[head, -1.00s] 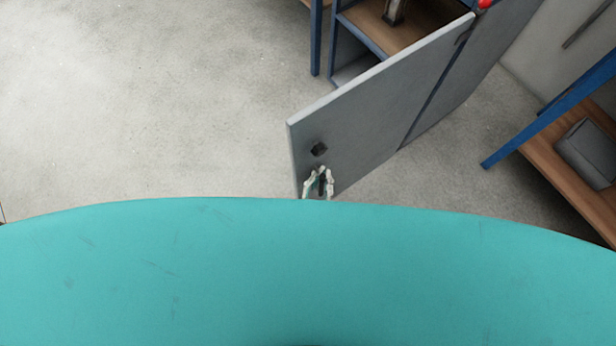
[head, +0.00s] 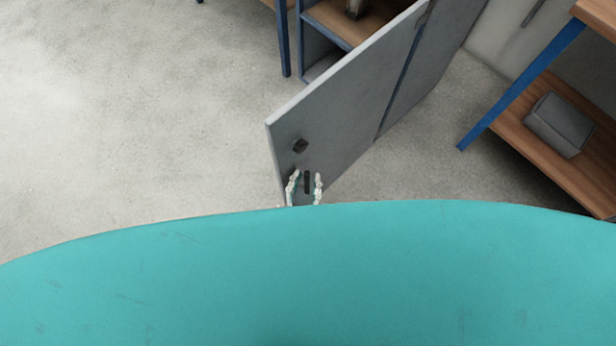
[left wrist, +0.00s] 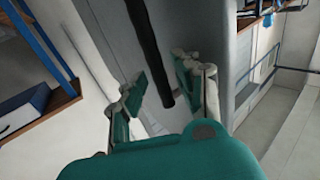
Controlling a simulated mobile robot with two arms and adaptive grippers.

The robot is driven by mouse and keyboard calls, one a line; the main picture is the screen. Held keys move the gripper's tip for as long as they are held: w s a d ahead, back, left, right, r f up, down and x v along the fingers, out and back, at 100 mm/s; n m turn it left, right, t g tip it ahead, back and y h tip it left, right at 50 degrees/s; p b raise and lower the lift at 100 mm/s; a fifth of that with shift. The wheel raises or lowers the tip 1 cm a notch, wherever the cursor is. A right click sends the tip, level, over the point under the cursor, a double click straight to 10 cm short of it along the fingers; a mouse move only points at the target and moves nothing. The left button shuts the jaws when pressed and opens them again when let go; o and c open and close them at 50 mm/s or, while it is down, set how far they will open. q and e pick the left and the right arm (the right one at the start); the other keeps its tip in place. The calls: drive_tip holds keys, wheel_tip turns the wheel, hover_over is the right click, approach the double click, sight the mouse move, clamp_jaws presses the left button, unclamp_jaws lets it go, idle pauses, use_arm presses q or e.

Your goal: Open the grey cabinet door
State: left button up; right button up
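The grey cabinet door (head: 345,110) stands swung well out from its cabinet in the head view, with the shelves behind it exposed. A dark square knob (head: 300,146) is near its free edge, above a dark bar handle (head: 307,181). My left gripper (head: 305,187) is open, one finger on each side of the handle. In the left wrist view the dark handle (left wrist: 151,50) runs down between the spread fingers of the left gripper (left wrist: 160,88), with visible gaps on both sides. My right gripper is not in view.
My teal body hides the lower part of the head view. A shelf unit (head: 520,90) with blue legs and a grey box (head: 558,125) stands at the right. The concrete floor (head: 130,120) left of the door is clear.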

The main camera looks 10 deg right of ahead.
use_arm(q)
drive_tip(key=shift+o, duration=0.3)
drive_tip(key=shift+w+d, duration=0.15)
drive_tip(key=shift+d, duration=0.1)
drive_tip(key=v, duration=1.2)
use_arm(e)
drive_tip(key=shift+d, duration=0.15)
use_arm(q)
drive_tip(key=a+f+g+y, duration=0.2)
drive_tip(key=a+f+g, duration=0.45)
drive_tip(key=f, duration=0.35)
drive_tip(key=a+f+g+y, duration=0.1)
drive_tip(key=a+f+g, duration=0.5)
drive_tip(key=f, duration=0.5)
drive_tip(key=s+a+f+n+g+y, duration=0.1)
drive_tip(key=s+a+f+g+y, duration=0.2)
drive_tip(key=a, duration=0.5)
drive_tip(key=s+a+r+p, duration=0.2)
drive_tip(key=s+r+p, duration=0.3)
drive_tip(key=s+p, duration=0.8)
drive_tip(key=shift+a+r+g+h+p, duration=0.2)
drive_tip(key=shift+g+h+p, duration=0.2)
drive_tip(key=shift+p, duration=0.1)
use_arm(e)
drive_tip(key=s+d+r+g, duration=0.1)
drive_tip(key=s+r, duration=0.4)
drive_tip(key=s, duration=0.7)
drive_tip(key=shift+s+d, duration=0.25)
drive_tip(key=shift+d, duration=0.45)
